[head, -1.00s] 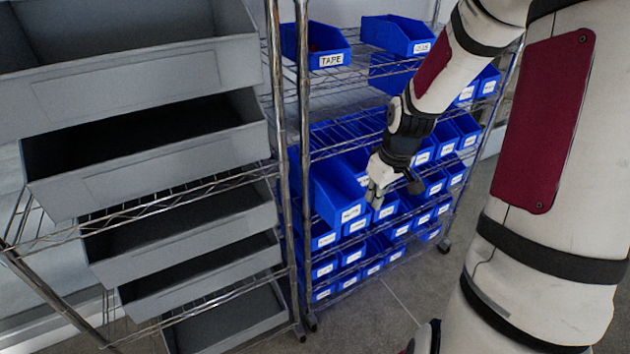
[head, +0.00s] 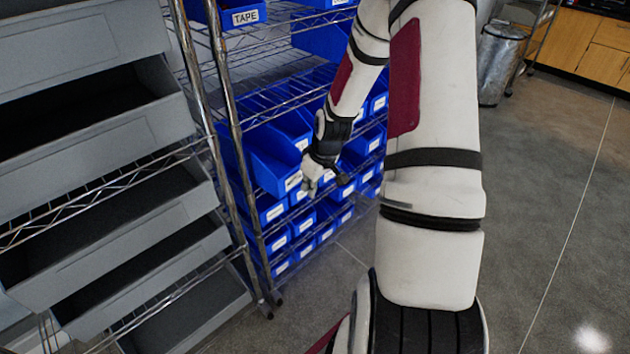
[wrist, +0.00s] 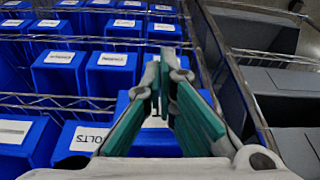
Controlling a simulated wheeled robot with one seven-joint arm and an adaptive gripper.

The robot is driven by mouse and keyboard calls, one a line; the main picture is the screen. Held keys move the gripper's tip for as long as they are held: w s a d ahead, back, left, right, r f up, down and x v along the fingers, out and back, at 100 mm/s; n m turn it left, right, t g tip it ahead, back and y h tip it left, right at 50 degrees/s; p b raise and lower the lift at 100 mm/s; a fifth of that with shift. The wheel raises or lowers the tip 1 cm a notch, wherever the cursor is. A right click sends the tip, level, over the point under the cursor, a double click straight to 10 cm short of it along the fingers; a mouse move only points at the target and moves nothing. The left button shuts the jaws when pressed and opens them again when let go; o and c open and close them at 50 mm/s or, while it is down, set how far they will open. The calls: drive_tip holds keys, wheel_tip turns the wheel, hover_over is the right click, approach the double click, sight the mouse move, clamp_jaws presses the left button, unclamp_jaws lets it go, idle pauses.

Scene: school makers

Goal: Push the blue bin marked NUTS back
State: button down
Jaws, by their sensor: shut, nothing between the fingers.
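A blue bin (head: 272,172) sticks out of the middle shelf, past the bins around it. Its front label is too small to read in the head view, so I cannot confirm it is the one marked NUTS. My gripper (head: 311,187) is just right of this bin's front, pointing down. In the wrist view my gripper (wrist: 162,70) has its teal-padded fingers together, with nothing between them. A blue bin (wrist: 150,145) lies behind the fingers, its label mostly covered. Beside it is a bin whose label ends in OLTS (wrist: 60,150). I cannot tell whether the fingers touch a bin.
Several blue bins stand in rows on the wire rack. A bin marked TAPE (head: 238,18) is higher up. Large grey bins (head: 100,150) fill the rack on the left, past a metal post (head: 228,120). The floor (head: 550,220) at right is clear.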

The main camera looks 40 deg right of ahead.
sight(277, 175)
drive_tip(key=shift+w+a+r, duration=0.15)
drive_tip(key=shift+w, duration=1.4)
drive_tip(key=w+b, duration=0.1)
drive_tip(key=w, duration=0.2)
drive_tip(key=w+b, duration=0.1)
drive_tip(key=w, duration=0.2)
drive_tip(key=w+a+b, duration=0.1)
drive_tip(key=w, duration=0.2)
drive_tip(key=shift+w, duration=0.35)
drive_tip(key=shift+a, duration=0.1)
